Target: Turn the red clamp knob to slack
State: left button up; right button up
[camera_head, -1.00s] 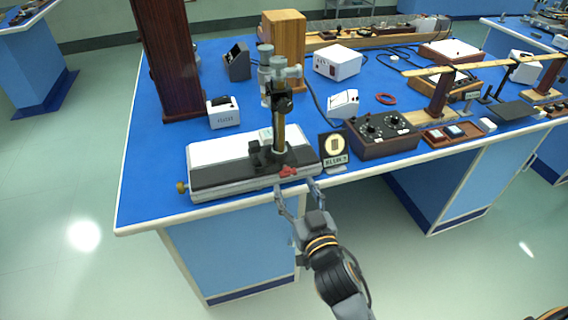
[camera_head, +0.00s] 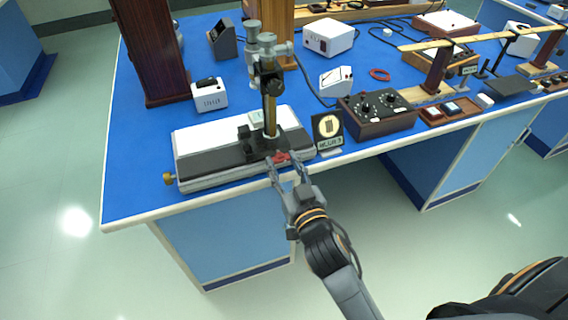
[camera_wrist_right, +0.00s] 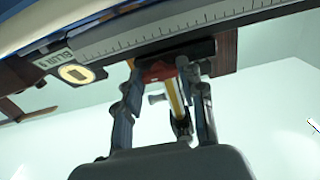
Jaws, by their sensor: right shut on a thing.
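The red clamp knob (camera_head: 280,157) is at the front of the carriage of a measuring stand (camera_head: 268,100), which rides on a black and white bench (camera_head: 205,172). My right gripper (camera_head: 285,162) reaches up to it from the table's front edge, with its fingers on either side of the knob. In the right wrist view the red knob (camera_wrist_right: 158,70) shows between the two fingertips of my right gripper (camera_wrist_right: 158,66), which are shut on it. The fingers partly cover the knob. My left gripper is not in view.
A sign plate (camera_head: 329,130) stands just right of the bench, with a dark dial box (camera_head: 377,116) beyond it. A brass knob (camera_head: 168,178) sticks out at the bench's left end. Bare blue tabletop (camera_head: 130,150) lies to the left.

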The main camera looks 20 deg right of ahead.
jog(key=shift+n+p, duration=0.3)
jog(key=shift+n, duration=0.1)
jog(key=shift+r+n+p, duration=0.15)
jog(key=shift+n+p, duration=0.4)
jog(key=shift+n, duration=0.45)
jog(key=n+p, duration=0.2)
jog(key=n, duration=0.3)
jog(key=shift+n, duration=0.3)
jog(key=n, duration=0.4)
jog(key=shift+n+p, duration=0.3)
jog(key=shift+p, duration=0.1)
jog(key=n, duration=0.4)
jog(key=shift+n, duration=0.4)
jog(key=o, duration=1.2)
jog(key=shift+w, duration=0.1)
jog(key=shift+c, duration=0.2)
